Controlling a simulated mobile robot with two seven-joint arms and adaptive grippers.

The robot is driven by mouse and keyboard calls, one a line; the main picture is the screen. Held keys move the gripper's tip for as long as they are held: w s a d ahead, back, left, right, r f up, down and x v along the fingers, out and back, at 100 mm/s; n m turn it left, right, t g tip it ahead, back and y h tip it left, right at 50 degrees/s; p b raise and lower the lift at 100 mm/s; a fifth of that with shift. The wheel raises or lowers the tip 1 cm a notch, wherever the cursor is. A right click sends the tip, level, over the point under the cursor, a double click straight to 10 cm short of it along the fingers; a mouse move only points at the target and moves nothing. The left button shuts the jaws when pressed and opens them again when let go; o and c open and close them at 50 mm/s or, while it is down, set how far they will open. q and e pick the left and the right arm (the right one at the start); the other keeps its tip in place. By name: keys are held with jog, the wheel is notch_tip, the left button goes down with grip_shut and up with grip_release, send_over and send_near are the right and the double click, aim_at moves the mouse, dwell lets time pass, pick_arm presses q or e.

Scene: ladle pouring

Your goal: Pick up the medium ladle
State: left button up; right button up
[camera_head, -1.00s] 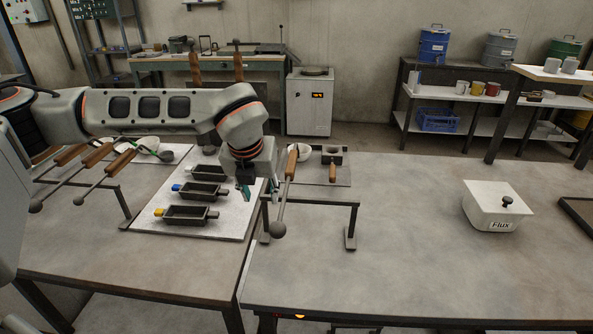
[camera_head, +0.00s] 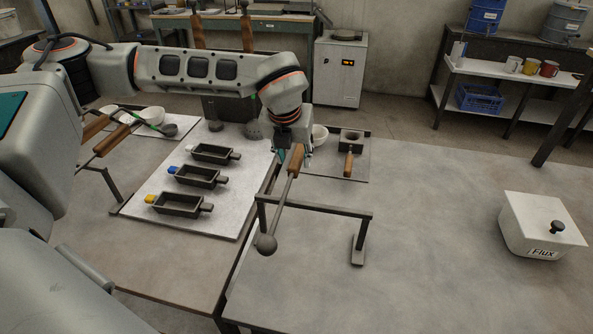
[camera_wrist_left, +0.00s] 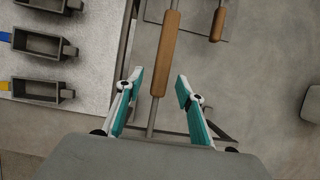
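A ladle with a wooden handle (camera_head: 296,158) and a small dark round bowl (camera_head: 266,244) rests on a metal rack (camera_head: 320,210) at the table's middle. I cannot tell its size class for sure. My left gripper (camera_head: 284,150) is at the far end of this handle in the head view. In the left wrist view the open gripper (camera_wrist_left: 160,80) has its teal fingers on either side of the handle (camera_wrist_left: 166,50), with gaps on both sides. Two more wooden-handled ladles (camera_head: 112,139) lie on a rack at the left. My right gripper is not in view.
Several dark moulds (camera_head: 180,205) sit on a pale board (camera_head: 222,224) left of the rack. A second wooden handle (camera_head: 348,164) and a dark cup (camera_head: 351,137) are behind it. A white Flux box (camera_head: 541,222) stands at the right. The table between is clear.

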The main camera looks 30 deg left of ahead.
aim_at(296, 159)
pick_arm(q)
jog(key=x, duration=0.3)
jog(key=shift+w+f+p, duration=0.25)
jog(key=shift+w+p, duration=0.05)
jog(key=shift+w+a+f, duration=0.1)
jog(key=shift+w+f, duration=0.05)
jog(key=shift+f, duration=0.25)
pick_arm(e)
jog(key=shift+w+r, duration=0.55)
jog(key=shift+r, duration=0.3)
pick_arm(q)
grip_shut()
jog(key=shift+w+r, duration=0.15)
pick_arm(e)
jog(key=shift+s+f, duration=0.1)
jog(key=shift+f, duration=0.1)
pick_arm(q)
jog(key=shift+r, duration=0.1)
